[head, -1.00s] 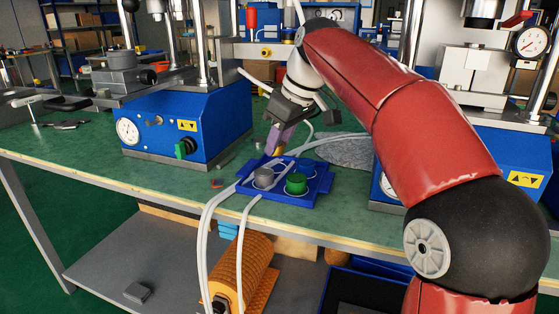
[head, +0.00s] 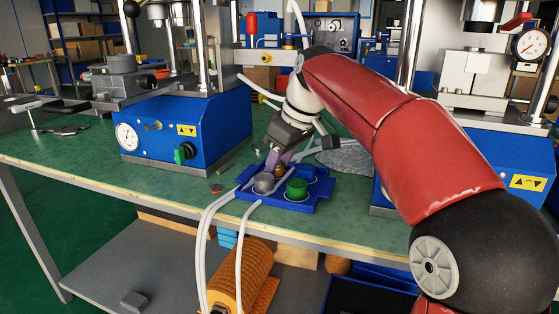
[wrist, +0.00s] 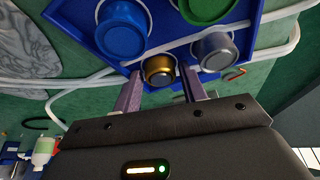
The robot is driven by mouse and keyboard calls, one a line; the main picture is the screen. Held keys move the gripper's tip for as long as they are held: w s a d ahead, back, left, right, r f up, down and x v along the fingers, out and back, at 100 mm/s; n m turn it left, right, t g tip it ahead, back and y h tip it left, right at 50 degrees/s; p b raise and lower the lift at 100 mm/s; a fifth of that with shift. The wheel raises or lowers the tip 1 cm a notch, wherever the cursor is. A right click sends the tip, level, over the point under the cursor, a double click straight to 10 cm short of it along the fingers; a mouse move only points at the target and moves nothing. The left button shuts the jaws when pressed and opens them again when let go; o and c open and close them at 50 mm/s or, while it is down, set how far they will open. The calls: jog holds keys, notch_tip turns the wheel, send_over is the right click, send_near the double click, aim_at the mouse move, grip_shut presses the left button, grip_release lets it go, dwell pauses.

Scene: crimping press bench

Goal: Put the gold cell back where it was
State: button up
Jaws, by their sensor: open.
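The gold cell (head: 280,171) stands upright at the far side of the blue tray (head: 312,205), behind the grey cell (head: 263,183) and the green cell (head: 296,188). In the wrist view the gold cell (wrist: 160,70) appears to sit within a pale ring marked on the tray. My gripper (head: 277,160) is open just above it; in the wrist view its purple fingers (wrist: 160,92) are apart, one on each side of the cell. How deep the gold cell sits is unclear.
White hoses (head: 207,235) run over the tray and the bench's front edge. A blue press (head: 188,128) stands left, another (head: 515,160) right behind my arm. A grey round pad (head: 345,156) lies behind the tray. The green bench top left of the tray is mostly clear.

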jog(key=p+v, duration=0.3)
jog(key=v, duration=0.9)
jog(key=shift+r, duration=0.1)
